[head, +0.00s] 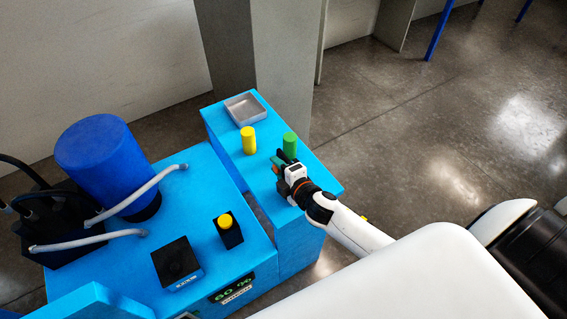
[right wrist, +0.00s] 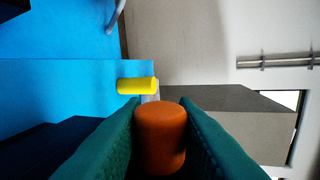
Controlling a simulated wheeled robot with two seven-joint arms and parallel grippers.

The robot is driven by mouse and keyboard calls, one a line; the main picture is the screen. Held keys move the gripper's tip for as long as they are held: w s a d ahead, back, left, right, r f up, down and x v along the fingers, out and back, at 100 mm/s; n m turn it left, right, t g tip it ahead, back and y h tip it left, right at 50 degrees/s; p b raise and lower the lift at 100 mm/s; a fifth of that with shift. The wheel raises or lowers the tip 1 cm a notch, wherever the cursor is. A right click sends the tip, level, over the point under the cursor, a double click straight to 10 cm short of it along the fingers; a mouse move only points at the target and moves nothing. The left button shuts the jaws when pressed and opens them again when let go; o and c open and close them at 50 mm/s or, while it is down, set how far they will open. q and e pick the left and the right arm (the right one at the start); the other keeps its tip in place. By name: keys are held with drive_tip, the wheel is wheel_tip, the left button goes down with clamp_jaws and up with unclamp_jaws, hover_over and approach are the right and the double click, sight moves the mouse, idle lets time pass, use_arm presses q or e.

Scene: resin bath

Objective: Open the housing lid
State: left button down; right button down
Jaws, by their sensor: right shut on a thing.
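My right gripper (head: 281,161) is over the near part of the narrow blue bench. It is shut on an orange cylinder (right wrist: 161,135), seen between the teal fingers in the right wrist view; in the head view only a small bit of orange shows beside the fingers. A large blue cylinder (head: 102,160) stands on the machine at the left, with grey hoses near it. It may be the housing, but I cannot tell which part is a lid. My left gripper is not in view.
A yellow cylinder (head: 248,140) and a green cylinder (head: 290,142) stand on the narrow bench (head: 222,131), near a grey tray (head: 245,101). A yellow-topped button box (head: 230,238), a black device (head: 176,262) and a green-digit display (head: 232,288) are on the machine. Floor is clear at right.

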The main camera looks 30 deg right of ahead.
drive_tip(key=shift+a+f+n+h, duration=0.15)
drive_tip(key=shift+a+n+h, duration=0.15)
drive_tip(key=shift+a+n, duration=0.25)
drive_tip(key=c, duration=1.2)
unclamp_jaws()
drive_tip(key=shift+o, duration=0.2)
drive_tip(key=shift+s, duration=0.1)
drive_tip(key=b+v, duration=0.2)
drive_tip(key=v, duration=1)
